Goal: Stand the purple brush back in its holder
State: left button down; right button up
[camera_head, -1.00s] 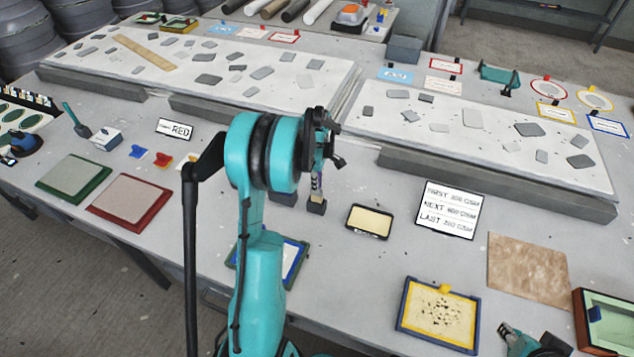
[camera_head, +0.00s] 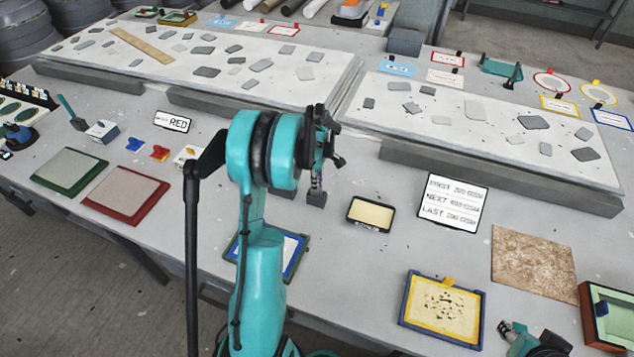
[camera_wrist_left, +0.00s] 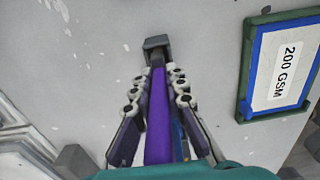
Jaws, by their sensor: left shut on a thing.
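The purple brush (camera_wrist_left: 160,115) lies between the fingers of my left gripper (camera_wrist_left: 157,90) in the left wrist view; the gripper is shut on it. Its far end meets a small dark grey block (camera_wrist_left: 157,42), which looks like the holder. I cannot tell whether the end is inside the block or just over it. In the head view my left gripper (camera_head: 317,160) is above the same grey block (camera_head: 317,198), with a little of the brush showing between them. Part of my right gripper (camera_head: 520,335) shows at the bottom edge; its fingers are unclear.
A blue-edged card in a green frame (camera_wrist_left: 245,85), marked 200 GSM, lies right of the holder in the wrist view. A yellow tray (camera_head: 370,214) and a text sign (camera_head: 452,205) stand to the right.

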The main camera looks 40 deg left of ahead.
pick_arm(q)
jog(key=shift+f, duration=0.4)
jog(key=shift+b, duration=0.4)
jog(key=c, duration=1.5)
grip_release()
jog(key=shift+o, duration=0.2)
jog(key=shift+r, duration=0.1)
notch_tip(320, 180, up, 12)
jog(key=shift+f, duration=0.1)
